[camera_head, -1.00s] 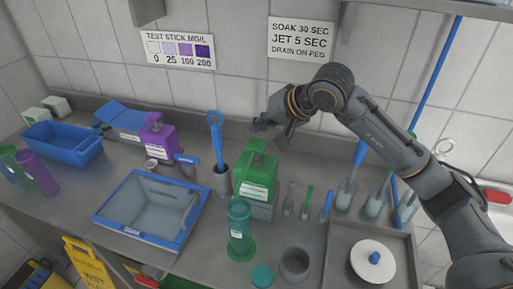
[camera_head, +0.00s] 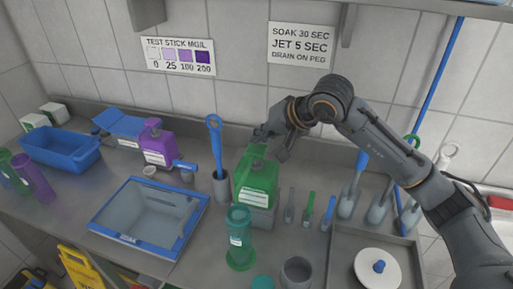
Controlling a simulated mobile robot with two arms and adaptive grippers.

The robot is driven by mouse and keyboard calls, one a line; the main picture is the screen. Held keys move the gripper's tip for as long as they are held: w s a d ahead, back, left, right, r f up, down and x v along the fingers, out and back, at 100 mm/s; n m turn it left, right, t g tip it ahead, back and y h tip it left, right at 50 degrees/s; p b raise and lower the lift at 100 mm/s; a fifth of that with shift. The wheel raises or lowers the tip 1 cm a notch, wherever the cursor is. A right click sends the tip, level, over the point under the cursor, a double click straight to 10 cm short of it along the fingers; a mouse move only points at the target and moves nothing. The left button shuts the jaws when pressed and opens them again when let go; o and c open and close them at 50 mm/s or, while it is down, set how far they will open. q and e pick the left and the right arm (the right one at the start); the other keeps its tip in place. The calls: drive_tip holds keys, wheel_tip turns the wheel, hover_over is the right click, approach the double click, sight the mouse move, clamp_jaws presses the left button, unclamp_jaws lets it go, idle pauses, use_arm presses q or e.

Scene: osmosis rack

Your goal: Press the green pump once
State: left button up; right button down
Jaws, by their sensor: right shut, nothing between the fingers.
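The green pump (camera_head: 256,183) is a green container with a white label, standing on a grey block in the middle of the counter. My right gripper (camera_head: 262,137) comes in from the right and is shut and empty. It hangs by the top of the green pump, overlapping its head in the picture. I cannot tell whether it touches the pump head. My left gripper is not in view.
A green bottle (camera_head: 239,238) stands in front of the pump. A grey holder with a blue brush (camera_head: 216,145) is at its left, beside a blue-rimmed basin (camera_head: 135,240). A purple pump (camera_head: 157,146) stands farther left. Small tools and a tray (camera_head: 340,262) lie right.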

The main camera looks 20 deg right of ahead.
sight(256, 148)
drive_tip(key=shift+f, duration=0.1)
idle(0.7)
drive_tip(key=shift+f+b, duration=0.35)
drive_tip(key=shift+b, duration=0.4)
drive_tip(key=shift+s+f+b, duration=0.1)
drive_tip(key=shift+f+b, duration=0.95)
drive_tip(key=shift+f, duration=0.05)
idle(0.7)
drive_tip(key=shift+r, duration=0.15)
drive_tip(key=shift+r+p, duration=0.7)
drive_tip(key=shift+r, duration=0.6)
drive_tip(key=shift+r+p, duration=1.3)
drive_tip(key=shift+r, duration=1.3)
